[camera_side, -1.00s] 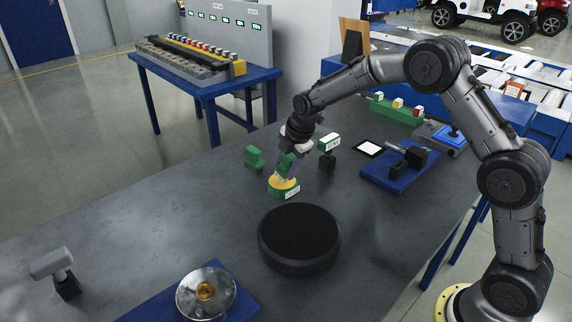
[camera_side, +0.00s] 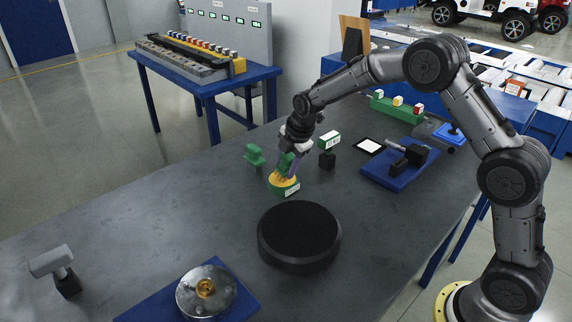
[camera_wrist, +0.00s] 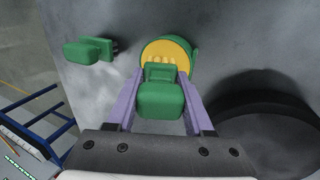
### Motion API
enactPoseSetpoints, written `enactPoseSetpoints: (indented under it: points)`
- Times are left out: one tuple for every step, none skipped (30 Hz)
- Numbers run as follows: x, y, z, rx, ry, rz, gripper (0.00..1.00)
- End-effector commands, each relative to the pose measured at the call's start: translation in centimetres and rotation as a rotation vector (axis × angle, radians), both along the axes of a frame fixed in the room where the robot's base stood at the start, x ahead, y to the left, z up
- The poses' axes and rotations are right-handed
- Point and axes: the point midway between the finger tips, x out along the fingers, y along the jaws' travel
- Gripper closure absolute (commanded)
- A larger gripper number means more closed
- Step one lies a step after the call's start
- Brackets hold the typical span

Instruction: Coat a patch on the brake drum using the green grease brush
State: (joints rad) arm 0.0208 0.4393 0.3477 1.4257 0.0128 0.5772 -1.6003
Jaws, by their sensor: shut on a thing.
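My gripper (camera_side: 287,163) is shut on a green brush; in the wrist view the green brush (camera_wrist: 160,98) sits between its two purple fingers. The brush is over a round green tin (camera_side: 291,190) with a yellow top, probably grease (camera_wrist: 166,50). Its lower end is at the yellow surface; whether it touches is hidden by the brush and fingers. The brake drum (camera_side: 299,232), a wide black round body, lies on the table nearer the side camera, apart from the gripper. It also shows at lower right in the wrist view (camera_wrist: 268,125).
Another green brush-like piece (camera_side: 254,155) stands left of the tin. A green-and-white block on a black stand (camera_side: 327,158) is to the right. A metal disc (camera_side: 206,290) lies on a blue mat. A grey hammer-like tool (camera_side: 52,262) is at left. The table between tin and drum is clear.

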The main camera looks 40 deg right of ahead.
Motion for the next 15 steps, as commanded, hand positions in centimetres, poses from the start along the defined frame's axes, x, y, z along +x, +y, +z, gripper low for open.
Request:
enactPoseSetpoints:
  points:
    - [-0.04, 0.00, -0.13, 0.000, 0.002, 0.000, 1.00]
    - [-0.05, 0.00, -0.13, 0.000, 0.002, 0.000, 1.00]
    - [-0.04, 0.00, -0.14, 0.000, 0.002, 0.000, 1.00]
    - [-0.05, 0.00, -0.16, 0.000, 0.003, 0.000, 1.00]
    - [-0.06, 0.00, -0.17, 0.000, 0.003, 0.000, 1.00]
    - [-0.06, 0.00, -0.18, 0.000, 0.003, 0.000, 1.00]
    - [-0.07, 0.00, -0.19, 0.000, 0.003, 0.000, 1.00]
    - [-0.07, 0.00, -0.19, 0.000, 0.003, 0.000, 1.00]
    - [-0.07, 0.00, -0.21, 0.000, 0.004, 0.000, 1.00]
    - [-0.08, 0.00, -0.21, 0.000, 0.004, 0.000, 1.00]
    - [-0.08, 0.00, -0.22, 0.000, 0.004, 0.000, 1.00]
    - [-0.09, 0.00, -0.20, 0.000, 0.004, 0.000, 1.00]
    - [-0.08, 0.00, -0.14, 0.000, 0.004, 0.000, 1.00]
    - [-0.07, 0.00, -0.04, 0.000, 0.004, 0.000, 1.00]
    - [-0.06, 0.00, 0.17, 0.000, 0.003, 0.000, 1.00]
